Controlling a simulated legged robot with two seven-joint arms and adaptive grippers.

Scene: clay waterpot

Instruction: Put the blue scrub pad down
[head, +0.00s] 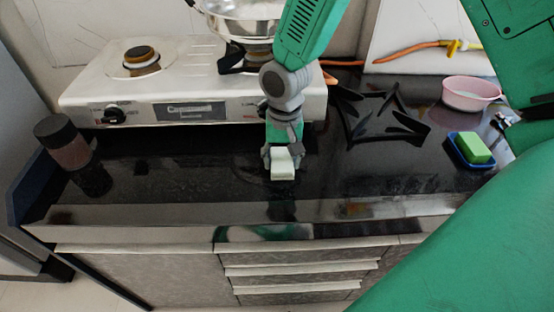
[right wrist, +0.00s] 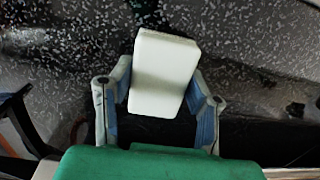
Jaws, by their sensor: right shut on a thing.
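My right gripper (head: 281,160) is over the black counter (head: 200,172), in front of the stove. It is shut on a pale, off-white block-shaped pad (head: 283,166). In the right wrist view, the pad (right wrist: 164,75) shows as a white rounded block between the two fingers of the gripper (right wrist: 160,105). No blue shows on the pad's visible faces. I cannot tell whether its lower edge touches the counter. My left gripper is not in view.
A white gas stove (head: 190,90) with a metal pan (head: 250,20) stands behind. A black pan support (head: 375,117), a pink bowl (head: 470,92) and a green sponge (head: 472,147) in a blue dish (head: 458,159) are to the right. A dark-lidded jar (head: 66,152) stands left.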

